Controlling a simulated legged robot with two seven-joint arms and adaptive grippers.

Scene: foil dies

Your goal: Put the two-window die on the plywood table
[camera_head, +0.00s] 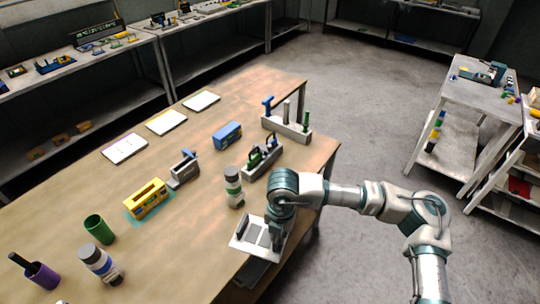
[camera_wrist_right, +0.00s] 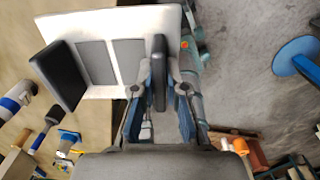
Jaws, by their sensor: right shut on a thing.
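The two-window die (camera_head: 255,232) is a white plate with two grey windows and dark handles. My right gripper (camera_head: 274,234) is shut on one of its handles. The die is at the right edge of the plywood table (camera_head: 190,228), and part of it reaches past that edge. Whether it touches the table I cannot tell. In the right wrist view the die (camera_wrist_right: 98,60) shows both windows, a black handle at its left and another between the fingers (camera_wrist_right: 160,90). My left gripper is not in view.
A grey-white bottle (camera_head: 234,188) stands just behind the die. A yellow device (camera_head: 148,199), a green cup (camera_head: 99,229) and another bottle (camera_head: 100,263) stand farther left. Three white boards (camera_head: 166,123) lie along the far side. Bare tabletop lies left of the die.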

